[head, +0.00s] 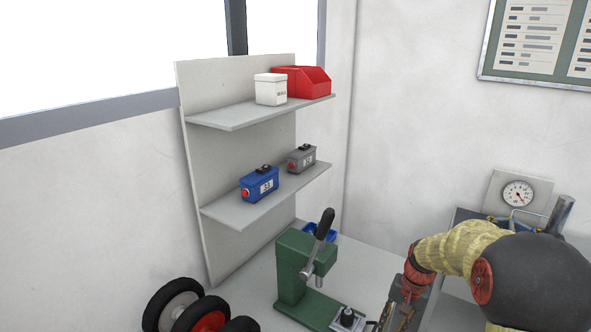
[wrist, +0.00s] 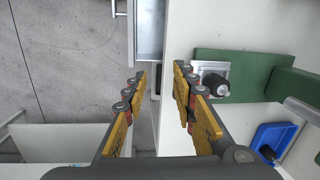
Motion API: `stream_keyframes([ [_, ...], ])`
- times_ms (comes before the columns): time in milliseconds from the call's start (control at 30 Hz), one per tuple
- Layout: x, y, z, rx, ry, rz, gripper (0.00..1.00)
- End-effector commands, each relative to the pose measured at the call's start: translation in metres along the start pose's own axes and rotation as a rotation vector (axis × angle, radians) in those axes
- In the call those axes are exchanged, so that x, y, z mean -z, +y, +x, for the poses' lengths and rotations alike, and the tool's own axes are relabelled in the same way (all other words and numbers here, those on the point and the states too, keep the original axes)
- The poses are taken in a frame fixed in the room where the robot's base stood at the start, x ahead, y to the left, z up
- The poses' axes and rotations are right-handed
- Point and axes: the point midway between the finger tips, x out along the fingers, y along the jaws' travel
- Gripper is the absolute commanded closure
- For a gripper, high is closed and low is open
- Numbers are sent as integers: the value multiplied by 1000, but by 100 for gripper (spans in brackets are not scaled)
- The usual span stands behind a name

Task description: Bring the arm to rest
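My gripper (wrist: 160,80) is open in the wrist view, with its two yellow-padded fingers apart and nothing between them. In the head view my gripper (head: 400,308) is low at the right of centre, pointing down, partly cut off by the bottom edge. My arm comes in from the right in that view, bent, with its yellow sleeve and dark rounded joint. The gripper is beside the green press (head: 292,265), apart from it. In the wrist view the press's green base (wrist: 235,62) lies to the right of the fingers.
A metal fixture with a black knob (wrist: 217,84) sits on the press base. A blue bin (wrist: 262,137) is behind the press. A drawer (wrist: 150,35) stands open beyond the fingers. Shelves (head: 225,118) hold boxes at left. A gauge (head: 517,193) stands behind my arm. Wheels (head: 180,305) are front left.

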Motion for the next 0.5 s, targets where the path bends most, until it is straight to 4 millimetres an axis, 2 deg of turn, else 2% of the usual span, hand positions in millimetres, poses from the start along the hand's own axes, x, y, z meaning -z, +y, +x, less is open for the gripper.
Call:
stream_keyframes([
  [33,-16,3,-12,-10,6,-29,73],
  [267,-81,9,-50,-47,35,-147,73],
  [500,-157,15,-92,-75,117,-284,73],
])
